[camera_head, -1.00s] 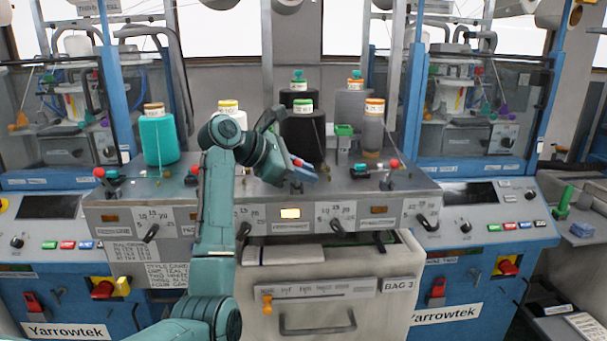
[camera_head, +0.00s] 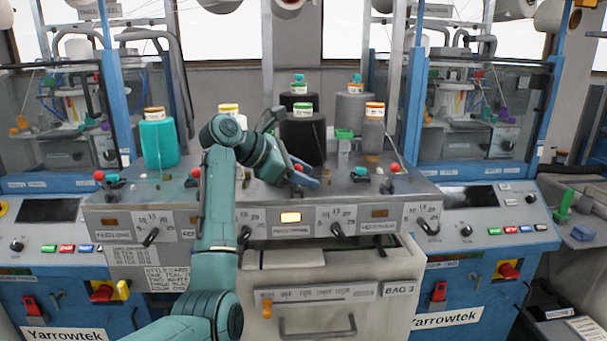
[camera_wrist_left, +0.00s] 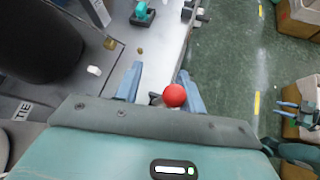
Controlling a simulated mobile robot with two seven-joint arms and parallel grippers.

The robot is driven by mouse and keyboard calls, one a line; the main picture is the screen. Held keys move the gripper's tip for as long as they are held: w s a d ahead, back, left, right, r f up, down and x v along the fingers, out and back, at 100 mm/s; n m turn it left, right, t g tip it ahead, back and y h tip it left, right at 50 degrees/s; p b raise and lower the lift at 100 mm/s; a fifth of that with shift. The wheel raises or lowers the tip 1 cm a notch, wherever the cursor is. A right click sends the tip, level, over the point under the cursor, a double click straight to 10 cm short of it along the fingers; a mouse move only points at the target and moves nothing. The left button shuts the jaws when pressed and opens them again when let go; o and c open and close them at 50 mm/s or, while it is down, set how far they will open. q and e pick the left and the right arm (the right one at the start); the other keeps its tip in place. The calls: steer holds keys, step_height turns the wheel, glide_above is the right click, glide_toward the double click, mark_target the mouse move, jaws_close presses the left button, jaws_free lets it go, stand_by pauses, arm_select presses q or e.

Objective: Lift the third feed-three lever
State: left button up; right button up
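The third lever's red ball knob (camera_head: 298,167) shows behind my left gripper (camera_head: 306,177) at the front edge of the grey feeder top. In the left wrist view the red knob (camera_wrist_left: 175,95) lies between the two blue-grey fingers of my left gripper (camera_wrist_left: 161,92). The fingers stand apart, with the knob nearer the right finger. I cannot tell whether that finger touches it. The lever's stem is mostly hidden. Other red-knobbed levers stand at the far left (camera_head: 99,175), behind my left arm (camera_head: 195,172) and at the right (camera_head: 394,167).
A black cone (camera_head: 304,138) stands close behind my left gripper, with a grey cone (camera_head: 373,138) to its right and a teal cone (camera_head: 159,142) at left. A grey bin (camera_head: 335,293) sits underneath.

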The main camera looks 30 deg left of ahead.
arm_select(q)
steer(key=shift+s, duration=0.1)
steer(key=shift+s+a+r, duration=0.15)
steer(key=shift+a+r, duration=0.05)
steer(key=b+v, duration=0.1)
steer(key=v, duration=1.1)
steer(key=shift+s+r, duration=0.2)
arm_select(e)
steer(key=shift+f, duration=0.15)
arm_select(q)
steer(key=shift+c, duration=0.3)
